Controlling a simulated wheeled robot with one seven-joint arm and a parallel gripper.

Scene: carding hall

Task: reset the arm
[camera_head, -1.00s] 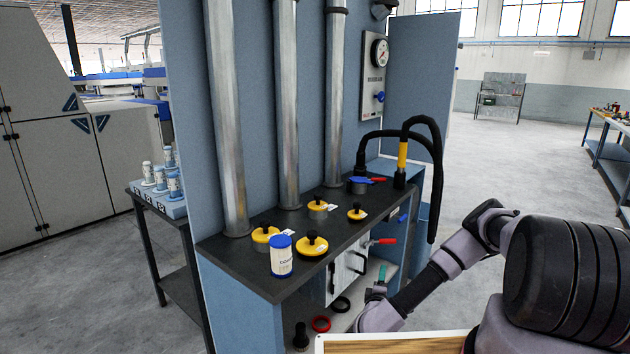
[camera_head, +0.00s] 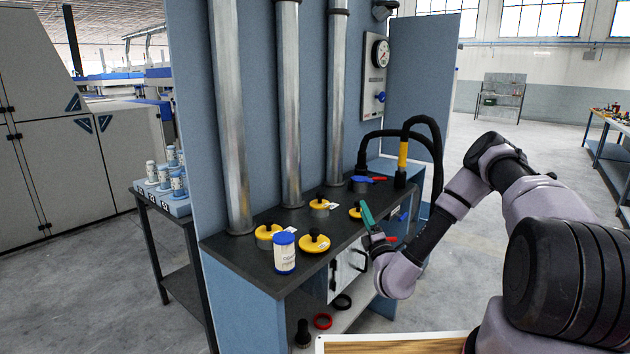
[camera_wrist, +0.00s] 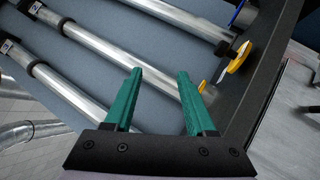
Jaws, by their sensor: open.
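My gripper (camera_head: 368,215) is raised at the front edge of the dark bench top, near a yellow cap with a black knob (camera_head: 355,211). In the wrist view my gripper (camera_wrist: 158,88) shows two green fingers spread apart with nothing between them. Behind the fingers are the blue panel and metal pipes. My arm bends up from the lower right of the head view and reaches left toward the bench.
The dark bench top (camera_head: 262,262) carries several yellow caps and a white canister with a blue lid (camera_head: 285,254). Pipes (camera_head: 288,110) rise behind it. A black hose (camera_head: 437,165) hangs at its right end. Open floor (camera_head: 545,150) lies farther right.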

